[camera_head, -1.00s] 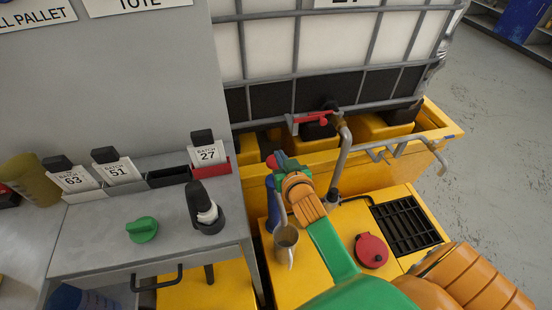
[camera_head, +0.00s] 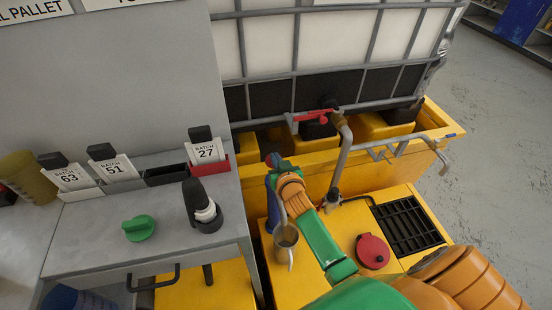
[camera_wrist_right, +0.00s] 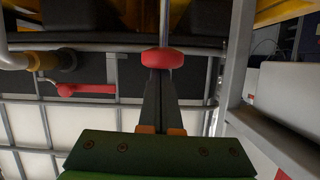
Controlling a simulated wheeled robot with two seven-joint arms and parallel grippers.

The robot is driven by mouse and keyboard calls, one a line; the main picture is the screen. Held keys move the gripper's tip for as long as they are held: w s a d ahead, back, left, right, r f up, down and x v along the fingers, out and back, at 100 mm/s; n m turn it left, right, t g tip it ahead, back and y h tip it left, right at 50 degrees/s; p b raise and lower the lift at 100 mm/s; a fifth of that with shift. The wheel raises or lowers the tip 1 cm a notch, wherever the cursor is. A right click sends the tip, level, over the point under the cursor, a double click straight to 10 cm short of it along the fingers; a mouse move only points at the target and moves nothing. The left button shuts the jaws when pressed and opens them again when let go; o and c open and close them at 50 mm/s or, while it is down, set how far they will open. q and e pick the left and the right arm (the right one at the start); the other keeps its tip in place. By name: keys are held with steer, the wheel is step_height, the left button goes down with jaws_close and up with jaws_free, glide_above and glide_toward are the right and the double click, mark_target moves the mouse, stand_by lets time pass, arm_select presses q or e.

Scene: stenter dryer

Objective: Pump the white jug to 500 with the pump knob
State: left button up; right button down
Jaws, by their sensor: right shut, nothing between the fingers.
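The jug (camera_head: 284,255), greyish white with a handle, stands on the yellow platform under a curved grey spout (camera_head: 281,211). The blue pump body (camera_head: 271,205) stands behind it, partly hidden by my right arm. The red pump knob (camera_wrist_right: 163,58) shows in the right wrist view, just beyond the tips of my right gripper (camera_wrist_right: 161,76). The fingers are shut with nothing between them; whether the tips touch the knob I cannot tell. In the head view my right gripper (camera_head: 272,163) is at the pump's top, mostly hidden by its wrist. The jug's fill level and any reading are not legible. My left gripper is not in view.
A red-handled valve (camera_head: 308,117) and pipe (camera_head: 342,160) stand just behind the right arm. A red round lid (camera_head: 372,251) and black grate (camera_head: 408,226) lie right.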

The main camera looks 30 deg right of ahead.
arm_select(q)
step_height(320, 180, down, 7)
steer(key=b, duration=0.6)
arm_select(e)
step_height(320, 180, down, 8)
steer(key=shift+s+r, duration=0.1)
steer(key=shift+r, duration=0.1)
step_height(320, 180, up, 6)
steer(key=p, duration=0.5)
steer(key=shift+s+f, duration=0.1)
steer(key=shift+f, duration=0.15)
arm_select(q)
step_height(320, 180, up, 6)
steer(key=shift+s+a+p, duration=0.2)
steer(key=shift+p, duration=0.15)
arm_select(e)
steer(key=v, duration=0.9)
steer(key=shift+s+f, duration=0.15)
steer(key=shift+f, duration=0.15)
